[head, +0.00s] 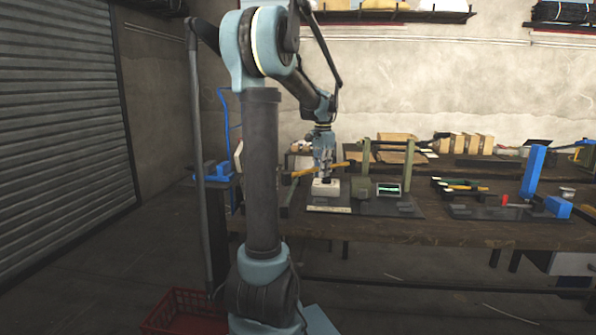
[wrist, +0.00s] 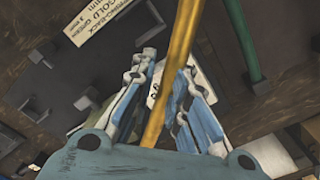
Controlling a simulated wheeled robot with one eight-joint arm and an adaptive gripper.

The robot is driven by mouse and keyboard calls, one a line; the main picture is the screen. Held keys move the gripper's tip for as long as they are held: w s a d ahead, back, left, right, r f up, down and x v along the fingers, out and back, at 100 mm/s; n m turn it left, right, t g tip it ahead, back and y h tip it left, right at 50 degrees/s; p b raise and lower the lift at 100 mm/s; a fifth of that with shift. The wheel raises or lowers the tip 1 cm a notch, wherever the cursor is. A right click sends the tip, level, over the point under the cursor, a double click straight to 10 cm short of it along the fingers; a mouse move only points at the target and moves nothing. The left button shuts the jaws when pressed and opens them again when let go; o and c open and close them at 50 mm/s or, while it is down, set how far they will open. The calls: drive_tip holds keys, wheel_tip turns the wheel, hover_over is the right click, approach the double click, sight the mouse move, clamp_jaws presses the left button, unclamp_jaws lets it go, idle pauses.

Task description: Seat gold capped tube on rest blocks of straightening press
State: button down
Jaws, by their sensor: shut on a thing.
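My gripper (head: 325,170) is shut on the gold tube (head: 345,163), above the left part of the bench. In the wrist view the tube (wrist: 178,45) passes between the two blue-padded fingers (wrist: 165,105). It looks tilted in the head view, and its caps cannot be made out. A press with green posts (head: 366,155) and a small green-lit display (head: 390,190) stands just right of the gripper. A pale block (head: 325,188) is below the gripper. Small dark blocks (wrist: 35,57) show in the wrist view; I cannot tell whether they are the rest blocks.
A printed label (head: 328,209) lies at the bench's front edge and shows in the wrist view (wrist: 98,22). A blue press (head: 533,172) and tools (head: 460,186) are to the right. Cartons (head: 398,144) stand behind. A red crate (head: 185,312) is on the floor.

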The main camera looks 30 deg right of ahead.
sight(363, 198)
drive_tip(key=s+d+m, duration=0.8)
drive_tip(key=s+d, duration=0.2)
drive_tip(key=s, duration=0.2)
drive_tip(key=shift+s+d+f, duration=0.15)
drive_tip(key=shift+s+d, duration=0.2)
drive_tip(key=shift+s, duration=0.05)
drive_tip(key=shift+f, duration=3.7)
drive_tip(key=shift+s+f, duration=0.1)
drive_tip(key=shift+f, duration=0.55)
drive_tip(key=c, duration=1.5)
unclamp_jaws()
